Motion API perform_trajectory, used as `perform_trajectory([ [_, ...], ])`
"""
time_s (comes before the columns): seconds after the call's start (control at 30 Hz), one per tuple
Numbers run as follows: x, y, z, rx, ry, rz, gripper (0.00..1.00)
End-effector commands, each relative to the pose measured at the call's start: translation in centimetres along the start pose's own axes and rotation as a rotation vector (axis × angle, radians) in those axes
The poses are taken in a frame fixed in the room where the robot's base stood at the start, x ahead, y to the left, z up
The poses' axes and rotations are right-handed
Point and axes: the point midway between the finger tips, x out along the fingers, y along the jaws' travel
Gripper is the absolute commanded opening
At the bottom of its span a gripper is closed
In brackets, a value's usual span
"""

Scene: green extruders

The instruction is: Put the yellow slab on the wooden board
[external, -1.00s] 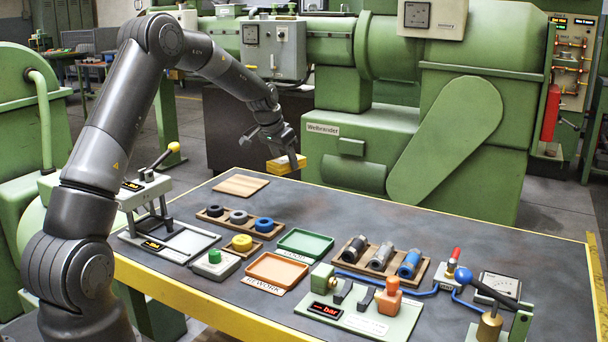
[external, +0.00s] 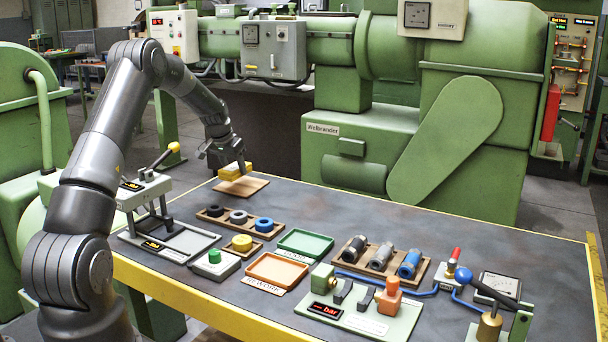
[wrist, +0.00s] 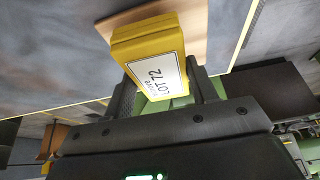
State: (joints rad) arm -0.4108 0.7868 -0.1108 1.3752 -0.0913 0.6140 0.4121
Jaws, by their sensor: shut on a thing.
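The yellow slab (external: 234,170) is held in my gripper (external: 226,160) at the far left corner of the table. In the external view it shows just over the back part of the wooden board (external: 250,187); I cannot tell whether it touches the board. The wrist view shows the slab (wrist: 142,38) between my two fingers, with a white label reading "LOT 72" on one face. Part of the board (wrist: 192,20) shows behind it there. My gripper is shut on the slab.
In front of the board stand a wooden rack of rings (external: 236,217), a green tray (external: 305,244) and an orange tray (external: 277,270). A lever press (external: 150,190) stands to the left. The table right of the board is clear.

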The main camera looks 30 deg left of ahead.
Motion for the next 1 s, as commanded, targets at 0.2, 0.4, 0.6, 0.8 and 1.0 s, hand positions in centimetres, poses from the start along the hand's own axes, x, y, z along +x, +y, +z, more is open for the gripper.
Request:
perform_trajectory([
  [0.2,1.7,-0.2,0.6,0.000,-0.001,0.001,0.23],
  [0.4,3.8,-0.2,1.5,0.000,0.001,0.000,0.23],
  [0.6,3.8,-0.2,1.5,0.000,0.001,-0.001,0.23],
  [0.8,4.1,-0.2,1.6,0.000,0.000,0.000,0.58],
  [1.0,4.0,-0.2,1.6,0.000,0.000,0.000,0.74],
])
